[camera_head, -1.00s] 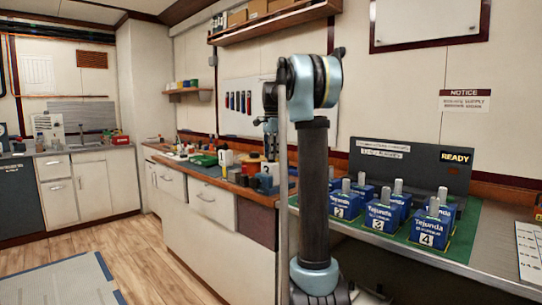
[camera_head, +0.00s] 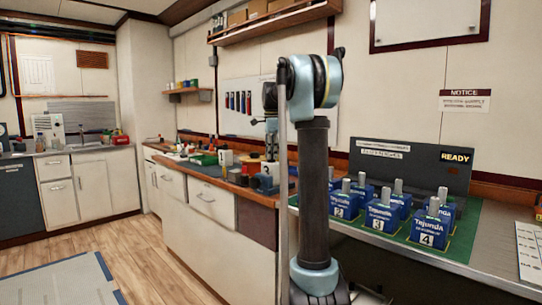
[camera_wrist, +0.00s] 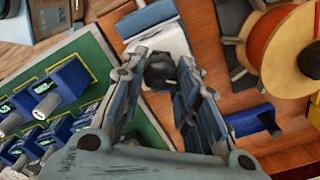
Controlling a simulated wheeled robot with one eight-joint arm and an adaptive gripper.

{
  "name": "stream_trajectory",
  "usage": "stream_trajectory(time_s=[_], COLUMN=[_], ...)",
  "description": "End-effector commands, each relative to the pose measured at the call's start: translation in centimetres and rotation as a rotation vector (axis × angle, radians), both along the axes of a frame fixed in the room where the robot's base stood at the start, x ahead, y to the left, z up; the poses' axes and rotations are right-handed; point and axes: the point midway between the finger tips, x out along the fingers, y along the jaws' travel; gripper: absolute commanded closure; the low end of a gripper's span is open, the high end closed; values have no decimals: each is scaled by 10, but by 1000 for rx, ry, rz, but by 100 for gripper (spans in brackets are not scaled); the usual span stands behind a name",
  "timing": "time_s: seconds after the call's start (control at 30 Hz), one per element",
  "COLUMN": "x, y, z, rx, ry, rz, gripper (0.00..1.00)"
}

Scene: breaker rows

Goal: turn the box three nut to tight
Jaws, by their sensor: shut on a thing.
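Box three (camera_head: 381,220), blue with a white "3" label, stands in the front row on a green mat at right in the head view. A grey upright post (camera_head: 385,194) rises from its top; I cannot make out the nut. My gripper (camera_wrist: 159,72) is over the wooden bench, left of the boxes and well apart from them. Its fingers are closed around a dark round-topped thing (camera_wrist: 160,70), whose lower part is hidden. A whitish block (camera_wrist: 155,35) lies beyond it. Several blue boxes show at left in the wrist view; which is box three I cannot tell.
Boxes two (camera_head: 342,206) and four (camera_head: 430,232) flank box three, with more boxes behind. A dark panel (camera_head: 410,165) reading READY stands behind them. A large orange-and-tan spool (camera_wrist: 285,45) is near my gripper. The bench holds other clutter.

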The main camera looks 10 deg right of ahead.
Motion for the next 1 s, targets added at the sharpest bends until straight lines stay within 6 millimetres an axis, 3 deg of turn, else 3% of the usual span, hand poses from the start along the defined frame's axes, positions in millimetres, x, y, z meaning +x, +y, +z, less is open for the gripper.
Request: stream_trajectory(time_s=[0.1,0.13,0.2,0.67,1.0], x=[0,0,0,0,1], y=[0,0,0,0,0], z=[0,0,0,6,62], rx=[0,0,0,0,0], ry=[0,0,0,0,0], rz=[0,0,1,1,1], gripper=[95,67,51,51,51])
